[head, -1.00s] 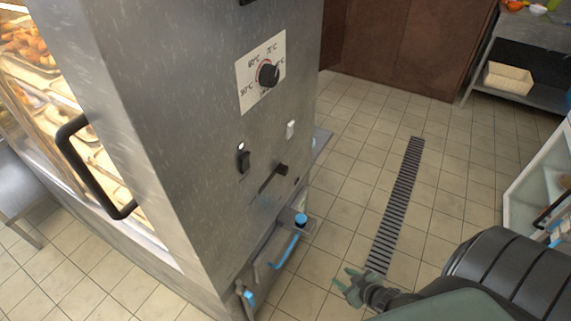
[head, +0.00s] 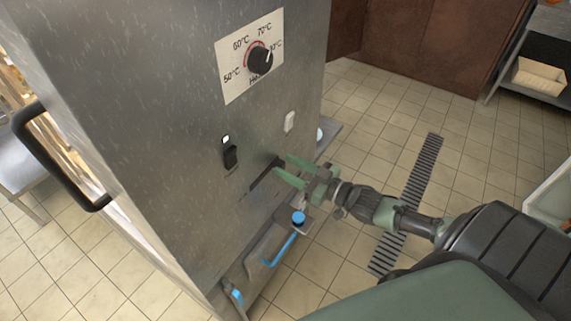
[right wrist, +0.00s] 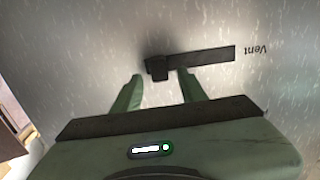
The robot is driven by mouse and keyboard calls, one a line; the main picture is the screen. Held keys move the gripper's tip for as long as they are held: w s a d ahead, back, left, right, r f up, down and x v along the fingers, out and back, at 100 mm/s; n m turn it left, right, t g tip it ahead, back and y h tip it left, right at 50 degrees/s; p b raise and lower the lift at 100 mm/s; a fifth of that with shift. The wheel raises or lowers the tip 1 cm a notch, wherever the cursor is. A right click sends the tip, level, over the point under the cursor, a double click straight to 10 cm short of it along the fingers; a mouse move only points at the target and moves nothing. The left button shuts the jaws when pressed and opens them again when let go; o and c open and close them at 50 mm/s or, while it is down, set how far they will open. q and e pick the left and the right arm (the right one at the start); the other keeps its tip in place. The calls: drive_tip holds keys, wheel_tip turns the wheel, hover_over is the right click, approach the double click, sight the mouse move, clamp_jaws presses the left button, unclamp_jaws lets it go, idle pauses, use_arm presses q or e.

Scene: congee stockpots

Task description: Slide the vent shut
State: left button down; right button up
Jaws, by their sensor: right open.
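The vent slider's dark knob (head: 278,162) sits on the side of the steel cabinet, at the right end of its dark slot (head: 260,182) in the head view. In the right wrist view the knob (right wrist: 157,69) is at the left end of the slot (right wrist: 207,56), beside an upside-down "Vent" label (right wrist: 256,50). My right gripper (head: 287,168) is open in front of the knob. In the right wrist view its green fingertips (right wrist: 160,76) are spread to either side of the knob; contact cannot be told. My left gripper is not in view.
Below are a blue knob (head: 298,217) and a blue handle (head: 281,250). A black door handle (head: 58,160) sticks out at left. Tiled floor to the right is open.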

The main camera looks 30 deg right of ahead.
drive_tip(key=shift+w+a, duration=0.25)
drive_tip(key=shift+w, duration=0.3)
clamp_jaws()
drive_tip(key=shift+r, duration=0.1)
idle(1.0)
